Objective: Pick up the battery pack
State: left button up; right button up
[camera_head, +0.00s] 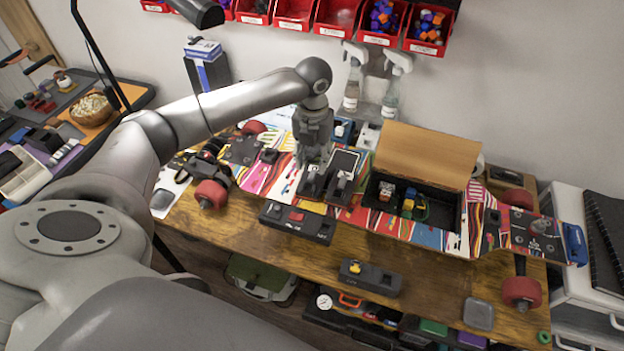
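A long colourful skateboard (269,176) lies upside down across the wooden bench, with an open black compartment (440,213) at its middle. Two dark, flat boxes lie on the bench in front of it: one with a red part (297,222) and one with a yellow part (370,277). Either may be the battery pack; I cannot tell for sure. My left gripper (314,165) points down just above a black module (343,182) on the board, left of the compartment. Its fingers are small and partly merge with dark parts, so their opening is unclear. My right gripper is out of view.
A raised brown flap (425,155) stands behind the compartment. Red skateboard wheels (522,291) stick out at the board's ends. Spray bottles (390,95) stand at the back, below red bins (427,30). A grey square dish (478,313) lies near the front edge.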

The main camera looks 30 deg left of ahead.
aim_at(313, 172)
pick_arm(q)
jog(key=shift+w+f, duration=0.2)
jog(key=shift+f, duration=0.15)
jog(key=f+p, duration=0.1)
jog(key=f, duration=0.1)
jog(key=f+p, duration=0.1)
jog(key=f, duration=0.1)
jog(key=shift+w+a+f, duration=0.15)
jog(key=shift+a, duration=0.05)
jog(key=shift+f, duration=0.45)
jog(key=shift+w, duration=0.1)
jog(key=shift+c, duration=0.5)
jog(key=shift+r, duration=0.1)
grip_shut()
